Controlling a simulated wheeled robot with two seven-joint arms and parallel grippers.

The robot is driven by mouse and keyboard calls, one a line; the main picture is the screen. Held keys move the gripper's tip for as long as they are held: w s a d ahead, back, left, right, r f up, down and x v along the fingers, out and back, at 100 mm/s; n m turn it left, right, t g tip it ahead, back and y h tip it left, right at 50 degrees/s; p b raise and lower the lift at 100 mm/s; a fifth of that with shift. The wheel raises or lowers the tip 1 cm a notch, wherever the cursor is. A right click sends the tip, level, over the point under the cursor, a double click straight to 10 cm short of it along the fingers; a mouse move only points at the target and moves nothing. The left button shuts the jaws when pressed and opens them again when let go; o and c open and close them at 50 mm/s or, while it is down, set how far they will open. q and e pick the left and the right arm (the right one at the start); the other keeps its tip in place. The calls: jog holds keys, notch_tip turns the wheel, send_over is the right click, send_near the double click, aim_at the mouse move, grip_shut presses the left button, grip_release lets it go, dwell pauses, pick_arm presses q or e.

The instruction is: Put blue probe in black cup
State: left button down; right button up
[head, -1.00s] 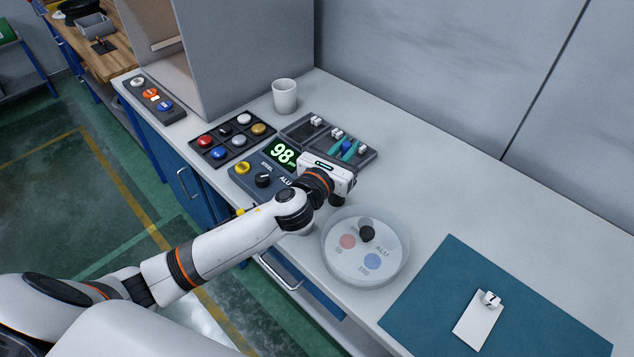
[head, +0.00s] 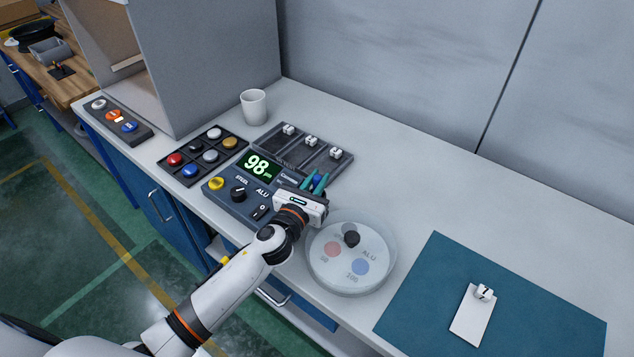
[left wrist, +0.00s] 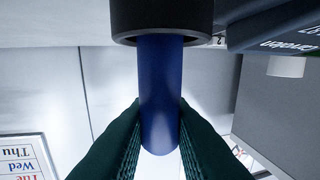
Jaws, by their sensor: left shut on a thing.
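The blue probe (left wrist: 160,85) is a smooth rod with a rounded end in the left wrist view. A little of its blue also shows between the teal fingers in the head view (head: 317,181). My left gripper (head: 313,179) is shut on it by the front right of the dark slotted tray (head: 290,152). A wide black cylinder (left wrist: 162,18) adjoins the rod's upper end in the wrist view. I cannot tell whether it is the black cup or part of the probe. No black cup is clearly seen in the head view. My right gripper is out of view.
A console (head: 220,190) reading 98 lies beside the gripper. A round clear dish (head: 318,274) with coloured discs and a black knob (head: 352,239) sits to the right. A teal mat (head: 420,300), a white cup (head: 254,107) and a button tray (head: 190,152) are also on the bench.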

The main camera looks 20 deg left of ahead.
pick_arm(q)
jog(key=shift+f, duration=0.1)
jog(key=c, duration=1.3)
grip_release()
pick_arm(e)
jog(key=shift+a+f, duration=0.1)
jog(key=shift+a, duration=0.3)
pick_arm(q)
jog(key=shift+s, duration=0.2)
jog(key=s, duration=0.3)
jog(key=s+a+b, duration=0.1)
jog(key=s, duration=0.3)
jog(key=s+b, duration=0.1)
jog(key=s, duration=0.2)
jog(key=shift+s+a, duration=0.3)
jog(key=shift+a, duration=0.05)
jog(key=shift+s+a+r, duration=0.1)
jog(key=shift+s+r, duration=0.1)
jog(key=shift+s, duration=0.25)
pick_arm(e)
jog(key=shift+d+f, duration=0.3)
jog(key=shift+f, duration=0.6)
